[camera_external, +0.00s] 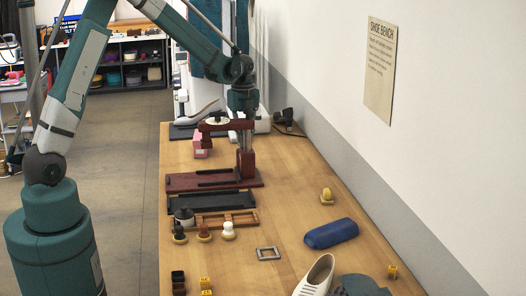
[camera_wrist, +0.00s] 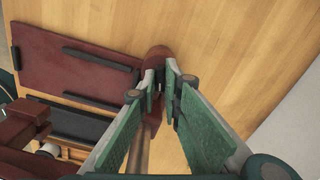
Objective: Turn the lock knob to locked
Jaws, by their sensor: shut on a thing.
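My gripper (camera_external: 244,145) points down at the device's post. In the wrist view, my gripper (camera_wrist: 161,82) has its fingers close together around a small dark part, apparently the lock knob (camera_wrist: 157,86), beside the rounded red post end (camera_wrist: 158,53). The fingers mostly hide it, and I cannot read its locked or unlocked position.
A black tray (camera_external: 212,202), a wooden frame (camera_external: 243,218) and several brushes are nearer on the bench. A wall runs along the right side.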

